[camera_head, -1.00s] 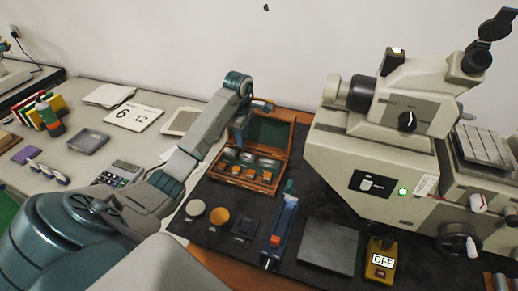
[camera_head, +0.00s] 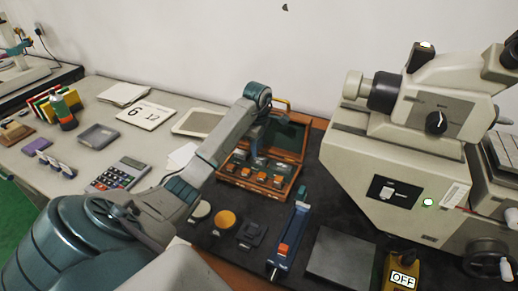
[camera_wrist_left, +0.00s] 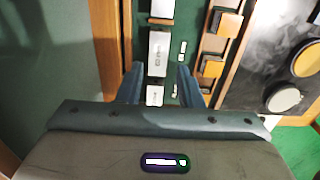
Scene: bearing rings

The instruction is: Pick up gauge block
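Metal gauge blocks (camera_wrist_left: 158,50) lie in a row in the green-lined compartment of an open wooden case (camera_head: 233,180). My left gripper (camera_wrist_left: 160,75) reaches down over the case; its two fingers are apart. In the left wrist view, the row of blocks shows between the fingers, and the near block (camera_wrist_left: 155,95) is partly cut off by the gripper body. I cannot tell whether the fingers touch a block. In the head view, my left arm comes in from the left and its wrist covers part of the case. My right gripper is not in view.
The raised lid (camera_head: 283,138) stands behind the blocks. Orange-topped pieces (camera_wrist_left: 213,65) sit in the case's front row. A blue-handled tool (camera_head: 290,240), a flat grey plate (camera_head: 342,255) and round discs (camera_head: 224,219) lie on the black mat. A large microscope (camera_head: 400,180) stands right.

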